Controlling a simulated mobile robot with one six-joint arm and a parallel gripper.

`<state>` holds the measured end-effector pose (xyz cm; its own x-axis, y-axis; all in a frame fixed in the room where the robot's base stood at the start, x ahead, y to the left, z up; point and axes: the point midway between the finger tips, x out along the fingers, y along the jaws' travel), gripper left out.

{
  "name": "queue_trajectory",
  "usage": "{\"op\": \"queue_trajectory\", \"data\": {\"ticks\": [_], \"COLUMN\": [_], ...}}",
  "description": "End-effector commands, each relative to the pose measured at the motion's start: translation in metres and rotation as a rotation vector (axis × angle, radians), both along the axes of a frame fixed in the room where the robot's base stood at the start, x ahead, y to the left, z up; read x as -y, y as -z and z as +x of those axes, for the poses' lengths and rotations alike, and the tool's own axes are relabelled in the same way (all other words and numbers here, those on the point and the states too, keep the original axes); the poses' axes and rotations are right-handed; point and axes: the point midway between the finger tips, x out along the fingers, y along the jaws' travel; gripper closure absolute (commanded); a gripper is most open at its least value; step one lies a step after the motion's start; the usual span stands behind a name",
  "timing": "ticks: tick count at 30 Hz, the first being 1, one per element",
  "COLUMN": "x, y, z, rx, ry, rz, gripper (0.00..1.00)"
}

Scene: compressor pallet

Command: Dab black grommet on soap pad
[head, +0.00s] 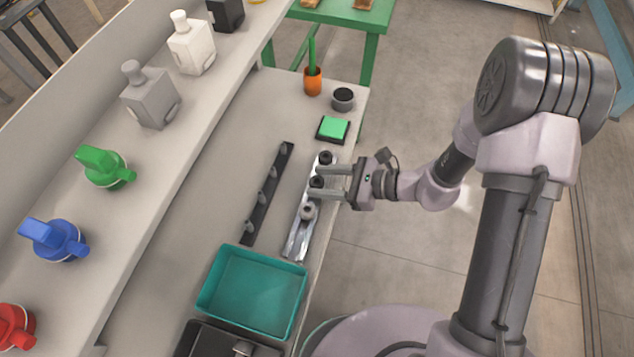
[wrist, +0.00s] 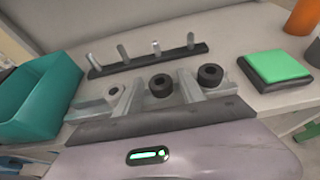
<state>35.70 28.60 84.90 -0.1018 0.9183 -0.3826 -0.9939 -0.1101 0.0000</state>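A black grommet (head: 316,182) sits on a metal rail, between the two fingers of my gripper (head: 317,180). In the wrist view this black grommet (wrist: 161,86) has gaps to both fingers. My gripper (wrist: 160,84) is open and nothing is gripped. A second black grommet (head: 325,157) is on the same rail, outside the upper finger; in the wrist view it (wrist: 210,75) is right of the right finger. A grey grommet (head: 307,211) lies outside the other finger. The soap pad (head: 333,128) is a green square in a black holder, beyond the rail's far end; it also shows in the wrist view (wrist: 275,68).
A dark strip with several upright pegs (head: 267,194) lies beside the metal rail (head: 298,236). A teal tray (head: 203,294) is near. An orange cup (head: 312,82) and a small grey pot (head: 343,98) stand behind the pad.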

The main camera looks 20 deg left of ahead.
Motion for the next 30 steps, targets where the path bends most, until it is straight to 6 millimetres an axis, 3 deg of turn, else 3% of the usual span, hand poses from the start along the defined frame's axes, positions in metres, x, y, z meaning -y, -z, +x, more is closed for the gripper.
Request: {"op": "queue_trajectory", "data": {"ticks": [1, 6, 17, 25, 30], "x": [0.0, 0.0, 0.0, 0.0, 0.013], "y": [0.0, 0.0, -0.002, -0.039, -0.041], "z": [0.0, 0.0, 0.0, 0.0, -0.031], "rx": [0.0, 0.0, 0.0, 0.002, -0.005], "ry": [0.0, 0.0, -0.001, -0.001, 0.002], "rz": [0.0, 0.0, -0.001, 0.0, -0.001], "gripper": [0.66, 0.99, 1.0, 1.0, 1.0]}}
